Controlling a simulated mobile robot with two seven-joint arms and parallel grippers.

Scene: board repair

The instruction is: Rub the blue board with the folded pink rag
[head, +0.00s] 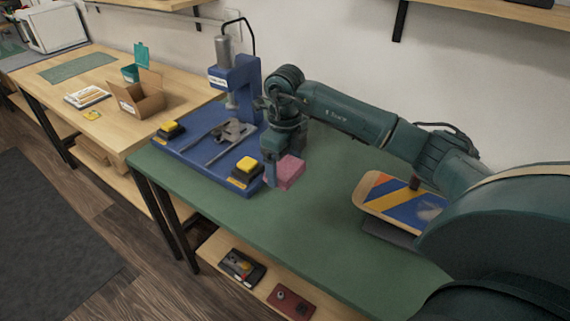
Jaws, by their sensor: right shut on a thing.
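The folded pink rag (291,172) is a small block-like bundle over the green table, just right of the blue press. My right gripper (277,170) points down and is shut on the rag. I cannot tell whether the rag touches the table. The board (398,207), with blue, yellow and orange stripes and a pale smudge, lies to the right on a dark support. It is well apart from the rag, and my right arm covers part of it. My left gripper is not in view.
A blue press (236,90) with yellow-topped button boxes (247,167) stands left of my right gripper. The green table (310,222) is clear between rag and board. A wooden table (110,115) holds an open cardboard box (148,101). Items lie on the lower shelf.

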